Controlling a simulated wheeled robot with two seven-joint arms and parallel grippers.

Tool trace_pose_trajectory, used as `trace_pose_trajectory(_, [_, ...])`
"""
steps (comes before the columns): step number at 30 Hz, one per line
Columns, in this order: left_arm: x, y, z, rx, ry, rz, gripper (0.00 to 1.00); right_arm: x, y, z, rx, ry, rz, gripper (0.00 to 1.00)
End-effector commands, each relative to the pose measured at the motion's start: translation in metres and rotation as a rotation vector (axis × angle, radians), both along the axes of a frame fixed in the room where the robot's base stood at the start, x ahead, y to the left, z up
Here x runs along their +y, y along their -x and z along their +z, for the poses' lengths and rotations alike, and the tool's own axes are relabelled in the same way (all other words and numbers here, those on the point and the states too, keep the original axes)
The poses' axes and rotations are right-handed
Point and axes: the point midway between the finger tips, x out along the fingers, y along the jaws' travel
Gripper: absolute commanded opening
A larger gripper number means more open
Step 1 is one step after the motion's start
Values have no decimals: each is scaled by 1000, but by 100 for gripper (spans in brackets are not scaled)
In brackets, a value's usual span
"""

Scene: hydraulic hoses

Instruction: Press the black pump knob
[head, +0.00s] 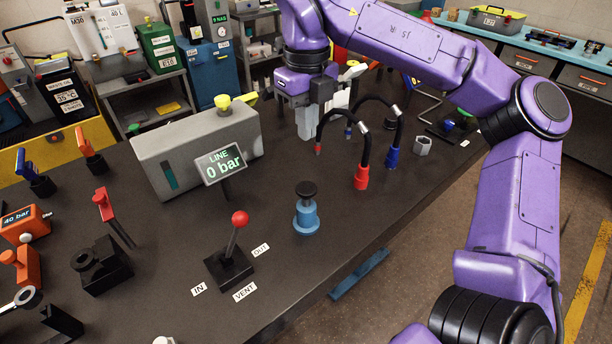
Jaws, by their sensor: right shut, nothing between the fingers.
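The black pump knob (307,189) sits on top of a small blue pump body (306,217) that stands upright on the dark bench, right of the middle. The knob is raised above the blue body on a short stem, and nothing touches it. My right gripper (309,137) hangs fingers-down beyond the pump, between the grey tank and the hoses. Its fingers look closed and empty, and it is well apart from the knob. My left gripper is not in view.
Two black hoses with red (361,178) and blue (392,158) ends arch close to the right gripper. A red-ball lever valve (232,262) stands left of the pump. A grey tank (190,150) stands behind a display (221,165) reading 0 bar. The bench is clear around the pump.

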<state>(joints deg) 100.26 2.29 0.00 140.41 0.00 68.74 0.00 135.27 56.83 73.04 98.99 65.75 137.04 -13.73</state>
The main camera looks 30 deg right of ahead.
Motion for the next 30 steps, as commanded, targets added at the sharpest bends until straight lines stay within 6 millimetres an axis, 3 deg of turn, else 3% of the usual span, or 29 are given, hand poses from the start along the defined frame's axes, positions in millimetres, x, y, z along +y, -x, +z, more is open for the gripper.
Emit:
trace_pose_trajectory(12, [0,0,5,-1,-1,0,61,-2,2,-87,5,-1,-2,0])
trace_pose_trajectory(18, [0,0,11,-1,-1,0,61,-2,2,-119,2,-1,-4,0])
trace_pose_trajectory(23, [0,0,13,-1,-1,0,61,-2,1,-131,1,-1,-4,0])
trace_pose_trajectory(30, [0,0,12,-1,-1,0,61,-2,1,-133,-1,-1,-4,0])
